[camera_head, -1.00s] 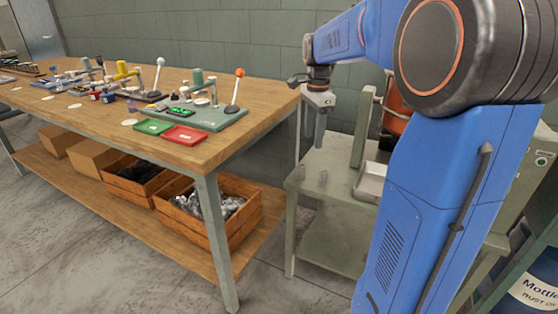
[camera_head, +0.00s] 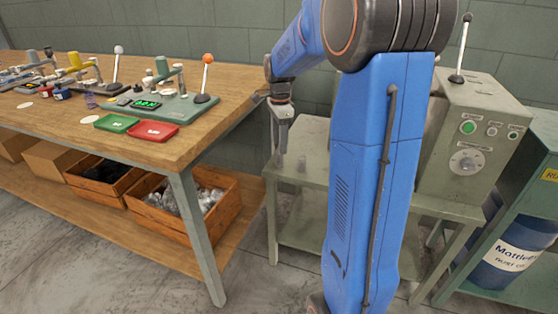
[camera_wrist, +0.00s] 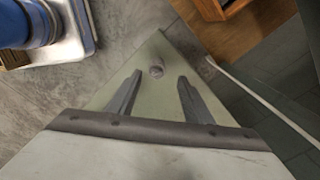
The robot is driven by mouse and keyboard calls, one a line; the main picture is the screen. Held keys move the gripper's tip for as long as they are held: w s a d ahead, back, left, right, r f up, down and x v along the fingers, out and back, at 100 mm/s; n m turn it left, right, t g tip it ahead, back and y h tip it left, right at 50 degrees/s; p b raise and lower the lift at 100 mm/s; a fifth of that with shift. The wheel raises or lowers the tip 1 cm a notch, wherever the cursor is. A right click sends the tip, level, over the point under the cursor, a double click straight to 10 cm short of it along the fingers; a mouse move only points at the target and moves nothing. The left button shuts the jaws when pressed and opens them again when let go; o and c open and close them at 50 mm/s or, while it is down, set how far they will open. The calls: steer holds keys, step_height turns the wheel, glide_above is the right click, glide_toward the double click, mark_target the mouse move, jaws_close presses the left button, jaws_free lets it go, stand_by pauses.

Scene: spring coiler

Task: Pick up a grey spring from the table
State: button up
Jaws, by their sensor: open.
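A small grey spring (camera_wrist: 156,72) stands on the corner of the pale green-grey table (camera_wrist: 158,47) in the wrist view. My gripper (camera_wrist: 160,78) is open, with one finger on each side of the picture below the spring. The spring shows just beyond the fingertips, near the line between them, and is not gripped. In the head view my gripper (camera_head: 282,148) points down over the left part of that table (camera_head: 312,172). A small grey spring (camera_head: 302,163) shows faintly there, partly lost against the tabletop.
A grey-green machine (camera_head: 470,145) with a lever stands right of my arm. The wooden workbench (camera_head: 150,165) at left holds a red tray (camera_head: 150,130), a green tray (camera_head: 116,123) and lever fixtures. A crate (camera_head: 185,208) sits below. My column hides part of the small table.

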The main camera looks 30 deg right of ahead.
mark_target(279, 156)
steer(key=shift+s+a+f, duration=0.15)
steer(key=shift+f, duration=1.45)
steer(key=shift+s+a+f, duration=0.1)
steer(key=shift+f, duration=1.5)
steer(key=c, duration=1.1)
